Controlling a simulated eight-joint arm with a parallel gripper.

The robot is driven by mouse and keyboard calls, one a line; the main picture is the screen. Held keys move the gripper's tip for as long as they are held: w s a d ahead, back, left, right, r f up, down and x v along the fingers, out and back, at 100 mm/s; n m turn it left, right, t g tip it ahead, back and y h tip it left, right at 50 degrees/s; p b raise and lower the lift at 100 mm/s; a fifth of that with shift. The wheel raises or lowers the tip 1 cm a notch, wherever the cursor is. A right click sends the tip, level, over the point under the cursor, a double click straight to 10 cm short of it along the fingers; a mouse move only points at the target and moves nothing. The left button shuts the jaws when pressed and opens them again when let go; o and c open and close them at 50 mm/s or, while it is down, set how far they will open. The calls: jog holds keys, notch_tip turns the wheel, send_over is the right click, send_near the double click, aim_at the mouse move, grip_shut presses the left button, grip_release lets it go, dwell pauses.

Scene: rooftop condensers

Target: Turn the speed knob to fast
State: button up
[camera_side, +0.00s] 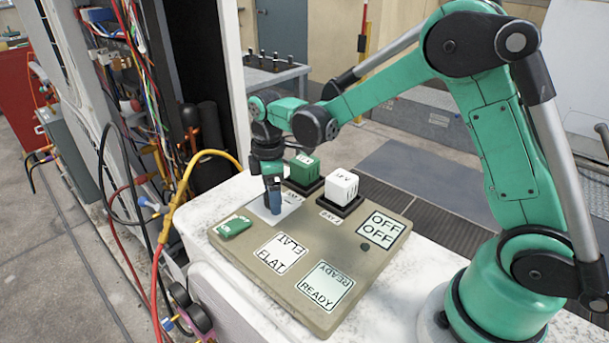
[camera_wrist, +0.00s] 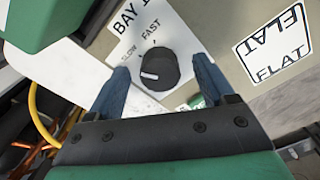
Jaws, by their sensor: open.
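The speed knob (camera_wrist: 158,66) is a round black dial on a white plate. Its white mark (camera_wrist: 149,76) sits on the lower-left part of the dial, on the side nearer SLOW. The word SLOW (camera_wrist: 129,56) is left of the dial and FAST (camera_wrist: 151,29) is above it. My gripper (camera_wrist: 160,66) is open, with one blue finger on each side of the knob; contact cannot be told. In the side view my gripper (camera_side: 271,200) points down over the white plate (camera_side: 291,201) and hides the knob.
A green block (camera_side: 304,168) and a white block (camera_side: 341,186) stand in dark trays behind the plate. FLAT (camera_side: 280,253), READY (camera_side: 325,287) and OFF (camera_side: 382,229) squares and a green piece (camera_side: 232,226) are on the board (camera_side: 305,228). Hoses and wires hang at left.

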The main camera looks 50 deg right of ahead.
grip_shut()
jog(key=shift+m, duration=0.3)
jog(key=m, duration=0.5)
jog(key=shift+m, duration=0.3)
jog(key=m, duration=0.5)
jog(key=shift+m, duration=0.3)
dwell(0.4)
grip_release()
